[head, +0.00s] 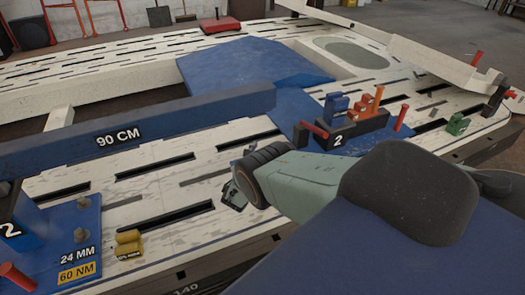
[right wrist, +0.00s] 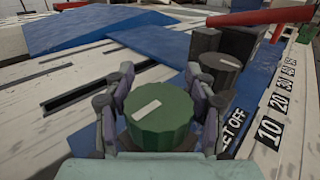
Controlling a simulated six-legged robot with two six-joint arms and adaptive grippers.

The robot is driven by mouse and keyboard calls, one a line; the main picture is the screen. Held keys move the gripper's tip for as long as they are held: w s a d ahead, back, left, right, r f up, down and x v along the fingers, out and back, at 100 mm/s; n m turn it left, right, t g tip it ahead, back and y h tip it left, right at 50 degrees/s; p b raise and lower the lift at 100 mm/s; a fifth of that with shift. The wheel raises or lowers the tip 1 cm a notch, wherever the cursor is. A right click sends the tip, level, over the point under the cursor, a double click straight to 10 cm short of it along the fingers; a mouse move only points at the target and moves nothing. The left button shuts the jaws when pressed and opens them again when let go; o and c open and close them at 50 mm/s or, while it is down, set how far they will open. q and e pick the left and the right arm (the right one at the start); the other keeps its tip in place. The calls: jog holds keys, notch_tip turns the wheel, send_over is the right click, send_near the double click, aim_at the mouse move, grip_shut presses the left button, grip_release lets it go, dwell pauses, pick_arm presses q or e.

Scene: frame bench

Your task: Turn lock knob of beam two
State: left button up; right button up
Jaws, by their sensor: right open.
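In the right wrist view a green ribbed round knob (right wrist: 160,118) with a pale bar mark on top sits between the fingers of my right gripper (right wrist: 160,105). The fingers are open, one on each side of the knob; I cannot tell whether they touch it. In the head view my right gripper (head: 238,188) is low over the bench slats, and the green knob cannot be made out there. The blue beam (head: 190,122) marked 90 CM lies left of it. A dark block marked 2 (head: 345,140) stands beyond my right arm. My left gripper is not in view.
A second dark round knob (right wrist: 221,68) and a red bar (right wrist: 262,16) are beyond the green knob. A number scale (right wrist: 272,122) runs at the right.

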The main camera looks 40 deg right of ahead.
jog(key=shift+w+d, duration=0.1)
jog(key=shift+d, duration=0.05)
jog(key=shift+c, duration=0.3)
jog(key=c, duration=0.9)
jog(key=shift+f, duration=0.1)
jog(key=shift+c, duration=0.5)
jog(key=shift+f, duration=0.1)
jog(key=shift+c, duration=0.5)
